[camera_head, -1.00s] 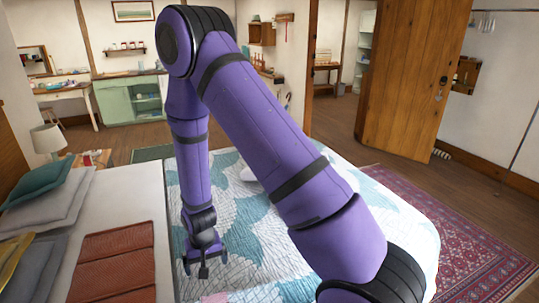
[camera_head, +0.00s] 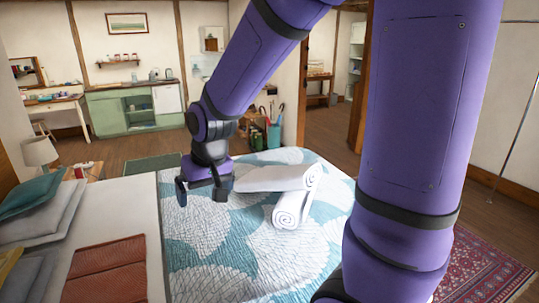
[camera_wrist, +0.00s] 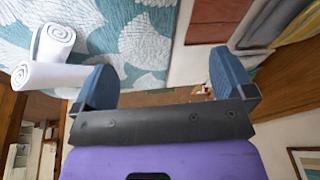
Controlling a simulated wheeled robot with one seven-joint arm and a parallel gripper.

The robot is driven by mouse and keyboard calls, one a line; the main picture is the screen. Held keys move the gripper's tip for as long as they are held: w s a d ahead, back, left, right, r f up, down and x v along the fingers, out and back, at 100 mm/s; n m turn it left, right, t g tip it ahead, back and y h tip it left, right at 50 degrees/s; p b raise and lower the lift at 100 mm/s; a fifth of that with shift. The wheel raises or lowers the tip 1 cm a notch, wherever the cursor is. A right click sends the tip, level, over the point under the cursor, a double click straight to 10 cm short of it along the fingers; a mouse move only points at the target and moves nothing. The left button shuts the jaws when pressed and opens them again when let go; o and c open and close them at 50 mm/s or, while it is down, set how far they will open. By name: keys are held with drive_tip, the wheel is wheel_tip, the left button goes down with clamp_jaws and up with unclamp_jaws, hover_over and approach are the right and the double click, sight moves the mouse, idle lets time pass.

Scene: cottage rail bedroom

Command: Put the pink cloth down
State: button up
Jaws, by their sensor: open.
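I cannot make out a pink cloth in either current view. My gripper (camera_head: 200,191) is open and empty, above the far part of the bed in the head view, left of the rolled white towels. In the wrist view my gripper (camera_wrist: 164,78) shows its two blue fingers wide apart with nothing between them. The bed has a teal and white patterned quilt (camera_head: 215,265); it also fills the upper left of the wrist view (camera_wrist: 135,30). A folded red-brown cloth (camera_head: 106,271) lies on the white bedding at the left.
Two rolled white towels (camera_head: 290,207) lie on the quilt, one resting across the other, just right of my gripper. Pillows (camera_head: 45,222) and a lamp (camera_head: 40,152) are at the left. A green cabinet (camera_head: 118,112) stands at the far wall. The near quilt is clear.

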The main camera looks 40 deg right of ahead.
drive_tip(key=s+d+r+t, duration=0.1)
drive_tip(key=s+r, duration=0.5)
drive_tip(key=s, duration=0.2)
drive_tip(key=s+d+r+n+t, duration=0.1)
drive_tip(key=s+d+r, duration=0.1)
drive_tip(key=s+r, duration=0.5)
drive_tip(key=s, duration=0.2)
drive_tip(key=shift+s+d+r+h, duration=0.25)
drive_tip(key=shift+s+r+h, duration=0.05)
drive_tip(key=shift+h, duration=0.1)
drive_tip(key=shift+w, duration=0.1)
idle(0.5)
drive_tip(key=w+a+f+m+g+y, duration=0.1)
drive_tip(key=w+a+f, duration=0.1)
drive_tip(key=w+f, duration=0.85)
drive_tip(key=w+a+f+g, duration=0.2)
drive_tip(key=w+a+f, duration=0.1)
drive_tip(key=w+f, duration=0.7)
drive_tip(key=shift+w+a+f+m+g+h, duration=0.15)
drive_tip(key=shift+a+f+m+g, duration=0.2)
drive_tip(key=shift+f, duration=6.4)
drive_tip(key=shift+w+a+f+m+g+h, duration=0.1)
drive_tip(key=shift+a+f+m+g+h, duration=0.2)
drive_tip(key=shift+f, duration=6.4)
drive_tip(key=shift+w+a+f+m+g+h, duration=0.1)
drive_tip(key=shift+a+f+m+g, duration=0.3)
drive_tip(key=shift+f, duration=6.35)
drive_tip(key=shift+d, duration=0.1)
